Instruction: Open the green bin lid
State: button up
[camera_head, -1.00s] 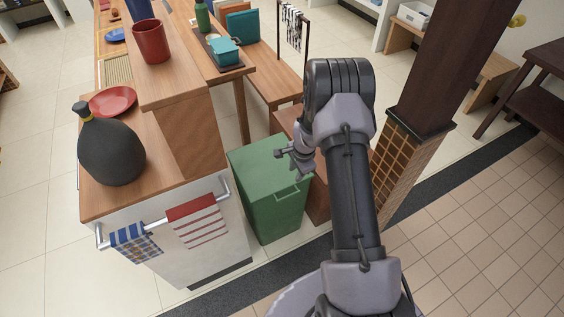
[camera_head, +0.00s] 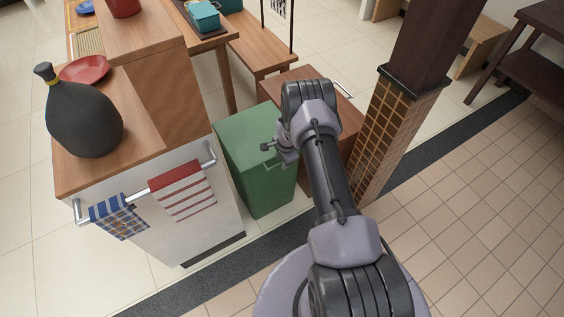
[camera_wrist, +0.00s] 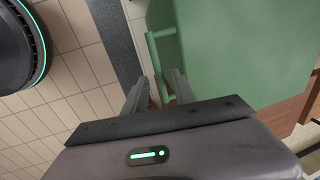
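The green bin (camera_head: 252,175) stands on the floor between the counter and a wooden box. Its flat green lid (camera_head: 240,128) looks shut. My gripper (camera_head: 268,147) is at the bin's upper front edge and covers part of it. In the wrist view the green bin (camera_wrist: 215,60) fills the upper right, with its green bar handle (camera_wrist: 157,62) along its edge. My gripper's two fingers (camera_wrist: 160,78) are apart, and the handle bar shows between their tips. I cannot tell whether they touch it.
The counter (camera_head: 150,125) with a dark vase (camera_head: 85,120) and hanging towels (camera_head: 182,190) stands left of the bin. A wooden box (camera_head: 335,110) and a tiled pillar (camera_head: 385,125) stand to the right. Tiled floor (camera_head: 470,210) is free at the right.

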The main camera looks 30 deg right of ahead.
jog(key=shift+c, duration=0.2)
grip_shut()
jog(key=shift+r, duration=0.1)
dwell(1.1)
